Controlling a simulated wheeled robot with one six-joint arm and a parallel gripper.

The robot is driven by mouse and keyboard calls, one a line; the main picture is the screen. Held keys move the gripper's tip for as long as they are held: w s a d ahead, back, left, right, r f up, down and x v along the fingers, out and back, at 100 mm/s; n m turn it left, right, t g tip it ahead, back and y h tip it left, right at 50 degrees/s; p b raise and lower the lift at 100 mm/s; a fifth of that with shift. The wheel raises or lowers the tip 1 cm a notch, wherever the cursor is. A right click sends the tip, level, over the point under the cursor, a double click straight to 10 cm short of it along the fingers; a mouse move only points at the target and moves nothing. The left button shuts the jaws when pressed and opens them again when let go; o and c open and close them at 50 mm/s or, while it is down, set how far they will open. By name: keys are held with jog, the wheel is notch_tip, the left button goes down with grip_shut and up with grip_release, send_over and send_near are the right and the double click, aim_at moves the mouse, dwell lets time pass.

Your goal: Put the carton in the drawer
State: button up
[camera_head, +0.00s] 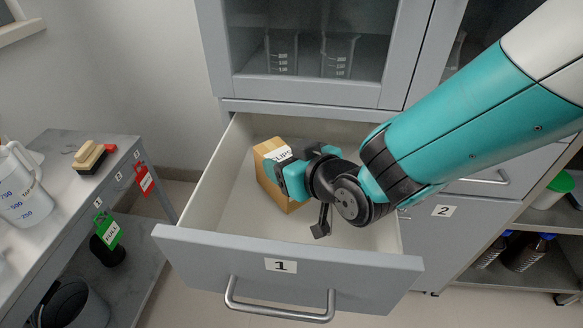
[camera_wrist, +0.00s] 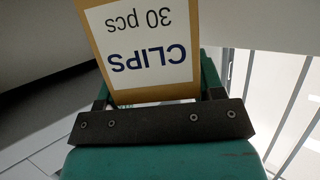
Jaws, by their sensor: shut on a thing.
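The carton (camera_head: 269,170) is a tan box with a white label. It is inside the open drawer (camera_head: 200,236) marked 1, toward its left side. My gripper (camera_head: 287,176) is shut on the carton, reaching in from the right. In the wrist view the carton (camera_wrist: 185,15) stands between the fingers, its label reading "CLIPS 30 pcs" upside down. I cannot tell whether the carton's bottom touches the drawer floor.
A glass-fronted cabinet (camera_head: 300,92) with beakers stands above the drawer. A closed drawer marked 2 (camera_head: 438,235) is to the right. A grey side table (camera_head: 60,190) with a jug (camera_head: 22,185) and a stamp-like block (camera_head: 90,157) stands at left.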

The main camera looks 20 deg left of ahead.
notch_tip(320, 180, down, 3)
jog(key=shift+r, duration=0.2)
jog(key=o, duration=1)
jog(key=shift+c, duration=0.2)
jog(key=shift+r, duration=0.15)
jog(key=v, duration=0.7)
jog(key=shift+d, duration=0.25)
jog(key=shift+s, duration=0.1)
